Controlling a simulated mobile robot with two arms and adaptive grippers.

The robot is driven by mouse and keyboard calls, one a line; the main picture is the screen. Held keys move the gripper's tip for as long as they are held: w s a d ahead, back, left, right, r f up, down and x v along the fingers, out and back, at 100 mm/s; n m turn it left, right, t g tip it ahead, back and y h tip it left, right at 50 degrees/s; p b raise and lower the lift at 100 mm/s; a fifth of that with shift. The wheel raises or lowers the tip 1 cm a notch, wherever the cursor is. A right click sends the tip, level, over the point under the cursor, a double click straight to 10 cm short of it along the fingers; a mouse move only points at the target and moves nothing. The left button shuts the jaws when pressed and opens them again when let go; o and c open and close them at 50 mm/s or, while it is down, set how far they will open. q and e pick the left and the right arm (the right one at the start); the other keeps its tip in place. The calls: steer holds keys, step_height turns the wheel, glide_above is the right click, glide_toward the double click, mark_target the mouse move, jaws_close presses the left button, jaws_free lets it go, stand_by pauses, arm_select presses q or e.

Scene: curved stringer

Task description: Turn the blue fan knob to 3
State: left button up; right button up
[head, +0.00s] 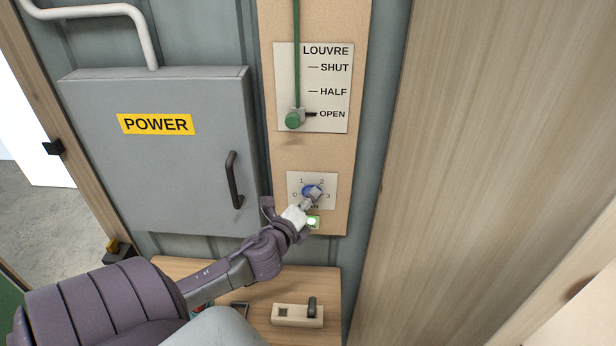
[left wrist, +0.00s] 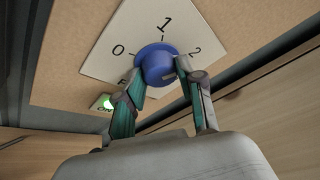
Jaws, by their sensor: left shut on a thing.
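The blue fan knob (head: 309,189) sits on a white dial plate (head: 329,179) marked 0, 1, 2 and 3, low on the tan panel. In the left wrist view the knob (left wrist: 155,62) shows close up between the fingers, with 0, 1 and 2 on the plate (left wrist: 118,38); the 3 does not show there. My left gripper (left wrist: 161,76) is shut on the knob, one finger on each side. In the head view my left gripper (head: 311,196) partly covers the knob. I cannot tell which number the knob points to. My right gripper is not in view.
A lit green ON lamp (head: 312,222) sits just below the dial. The louvre lever (head: 295,119) above is at OPEN. A grey POWER box (head: 160,165) with a black handle (head: 233,180) stands left. A wooden wall (head: 480,150) rises right. A wooden shelf (head: 335,290) lies below.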

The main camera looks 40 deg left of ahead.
arm_select(q)
steer(key=shift+w+d+r+m+g+y, duration=0.1)
steer(key=shift+m+g+y, duration=0.8)
steer(key=shift+m, duration=0.9)
steer(key=shift+w+d+r+m+g+y, duration=0.1)
steer(key=shift+m+g+y, duration=0.45)
steer(key=shift+m+g, duration=0.9)
steer(key=shift+d+m+g+y, duration=0.1)
steer(key=shift+m+g+y, duration=0.6)
steer(key=shift+m, duration=1.45)
steer(key=o, duration=1.1)
steer(key=shift+o, duration=0.2)
steer(key=v, duration=1.2)
